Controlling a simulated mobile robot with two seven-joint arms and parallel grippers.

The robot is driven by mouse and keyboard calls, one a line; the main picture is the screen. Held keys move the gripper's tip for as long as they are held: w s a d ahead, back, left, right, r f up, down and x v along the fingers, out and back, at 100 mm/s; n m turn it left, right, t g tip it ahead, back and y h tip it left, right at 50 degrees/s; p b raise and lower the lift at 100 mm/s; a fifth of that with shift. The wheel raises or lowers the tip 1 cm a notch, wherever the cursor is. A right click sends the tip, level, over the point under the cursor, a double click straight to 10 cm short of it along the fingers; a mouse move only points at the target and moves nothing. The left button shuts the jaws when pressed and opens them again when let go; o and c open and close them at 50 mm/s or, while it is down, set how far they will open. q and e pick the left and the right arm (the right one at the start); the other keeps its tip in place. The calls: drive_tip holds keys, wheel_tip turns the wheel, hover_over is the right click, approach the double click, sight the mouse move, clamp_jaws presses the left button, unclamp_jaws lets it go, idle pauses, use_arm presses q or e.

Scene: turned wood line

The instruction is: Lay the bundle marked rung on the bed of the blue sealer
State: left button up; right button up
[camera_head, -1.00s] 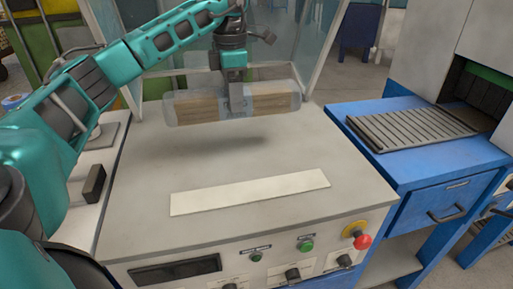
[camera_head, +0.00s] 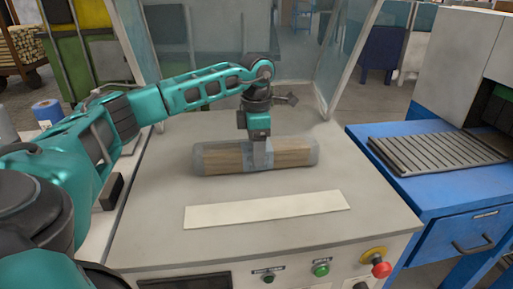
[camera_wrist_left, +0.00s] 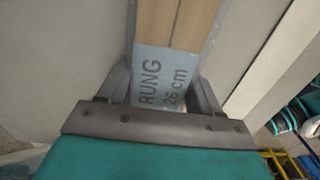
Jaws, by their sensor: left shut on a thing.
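The bundle (camera_head: 220,158) of pale wood strips in clear wrap lies crosswise in my left gripper (camera_head: 262,158), which is shut on its middle. In the left wrist view the label (camera_wrist_left: 164,80) between the fingers (camera_wrist_left: 162,95) reads RUNG 26 cm. The bundle is level, at or just above the grey worktop (camera_head: 160,215); I cannot tell whether it touches. The blue machine (camera_head: 435,205) with a ribbed grey bed (camera_head: 440,152) stands to the right, and the visible bed is empty. My right gripper is not in view.
A blank white strip (camera_head: 268,210) lies on the worktop in front of the bundle. Clear panels (camera_head: 345,60) rise at its back and sides. Buttons and a red knob (camera_head: 381,270) line its front. A blue roll (camera_head: 46,112) stands at the left.

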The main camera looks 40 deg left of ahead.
use_arm(q)
drive_tip(key=shift+r, duration=0.15)
drive_tip(key=o, duration=1.4)
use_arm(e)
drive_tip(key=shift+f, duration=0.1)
use_arm(q)
wheel_tip(320, 180, up, 12)
drive_tip(key=shift+p, duration=0.75)
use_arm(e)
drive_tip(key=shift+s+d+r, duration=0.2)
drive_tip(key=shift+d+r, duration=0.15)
use_arm(q)
drive_tip(key=shift+d, duration=0.1)
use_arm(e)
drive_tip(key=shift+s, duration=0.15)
